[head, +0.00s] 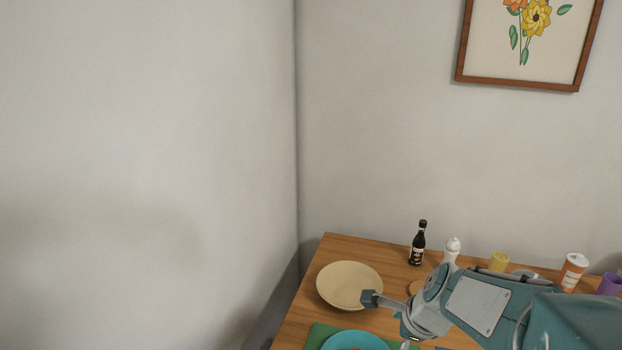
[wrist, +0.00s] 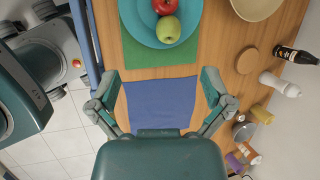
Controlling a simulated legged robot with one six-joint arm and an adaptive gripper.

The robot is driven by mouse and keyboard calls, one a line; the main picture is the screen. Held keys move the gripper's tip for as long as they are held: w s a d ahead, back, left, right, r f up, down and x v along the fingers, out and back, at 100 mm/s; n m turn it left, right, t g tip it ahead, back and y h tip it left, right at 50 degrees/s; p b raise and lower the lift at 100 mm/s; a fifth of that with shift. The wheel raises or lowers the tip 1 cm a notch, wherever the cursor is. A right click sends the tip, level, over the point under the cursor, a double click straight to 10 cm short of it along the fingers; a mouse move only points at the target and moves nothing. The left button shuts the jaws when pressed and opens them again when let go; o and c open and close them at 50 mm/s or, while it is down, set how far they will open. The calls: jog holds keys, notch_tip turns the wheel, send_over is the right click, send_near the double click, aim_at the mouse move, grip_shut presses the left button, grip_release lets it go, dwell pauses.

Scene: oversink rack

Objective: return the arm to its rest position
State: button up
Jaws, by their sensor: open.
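My arm reaches in from the lower right in the head view, over the wooden table (head: 338,247). In the wrist view my gripper (wrist: 157,82) points down with its two fingers spread wide and nothing between them. Below the fingers a blue cloth (wrist: 160,103) lies flat on the table. The gripper appears above the table and apart from it. In the head view the fingertips are largely hidden by the arm.
A teal plate (wrist: 140,35) with a red apple (wrist: 165,6) and a green apple (wrist: 168,29) sits on a green mat (wrist: 133,62). A beige bowl (head: 349,285), dark bottle (head: 417,245), white shaker (head: 452,248), yellow cup (head: 499,262) and orange-white container (head: 573,272) stand around. Walls are behind.

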jog(key=s+r+n+h, duration=0.1)
jog(key=s+r+n, duration=0.3)
jog(key=s+n, duration=0.3)
jog(key=s+r+n+t+h, duration=0.1)
jog(key=s+r+n, duration=0.4)
jog(key=n, duration=0.8)
jog(key=shift+s+a+n+t+h, duration=0.3)
jog(key=shift+s+a, duration=0.15)
jog(key=shift+s, duration=1)
